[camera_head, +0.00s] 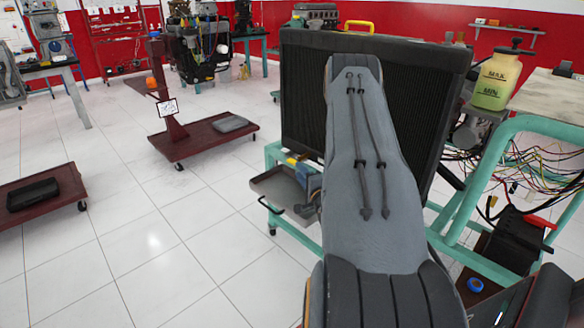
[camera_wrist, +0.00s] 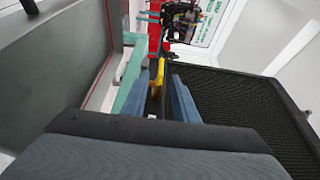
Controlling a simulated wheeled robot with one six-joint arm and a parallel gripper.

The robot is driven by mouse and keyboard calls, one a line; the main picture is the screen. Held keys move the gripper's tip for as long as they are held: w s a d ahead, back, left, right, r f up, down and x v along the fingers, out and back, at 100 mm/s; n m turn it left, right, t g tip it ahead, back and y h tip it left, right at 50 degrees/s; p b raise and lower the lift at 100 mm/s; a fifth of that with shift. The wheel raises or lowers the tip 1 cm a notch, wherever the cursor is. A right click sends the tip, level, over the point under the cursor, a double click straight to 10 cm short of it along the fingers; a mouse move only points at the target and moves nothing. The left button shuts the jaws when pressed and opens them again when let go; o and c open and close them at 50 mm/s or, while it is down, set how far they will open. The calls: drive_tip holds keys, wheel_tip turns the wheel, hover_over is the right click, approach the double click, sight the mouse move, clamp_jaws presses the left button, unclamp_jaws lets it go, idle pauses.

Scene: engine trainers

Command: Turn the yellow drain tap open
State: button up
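The yellow drain tap (camera_wrist: 158,75) shows in the wrist view near the lower side of the black radiator (camera_wrist: 235,95). My gripper (camera_wrist: 157,82) has its two blue fingers apart, one on each side of the tap. I cannot tell whether either finger touches it. In the head view a small yellow piece (camera_head: 291,161) shows beside the blue fingers (camera_head: 301,168), above a grey tray. My grey arm hides the rest of the gripper and much of the radiator (camera_head: 305,95) there.
The grey tray (camera_head: 277,190) sits on the teal frame (camera_head: 300,232) just below the gripper. A yellow-green bottle (camera_head: 496,80) and loose wires (camera_head: 540,160) are at the right. A red trolley (camera_head: 205,140) stands at the left, with free tiled floor between.

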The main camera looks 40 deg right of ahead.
sight(290, 159)
drive_tip(key=x, duration=0.7)
drive_tip(key=shift+w+d, duration=0.1)
drive_tip(key=shift+w, duration=0.15)
clamp_jaws()
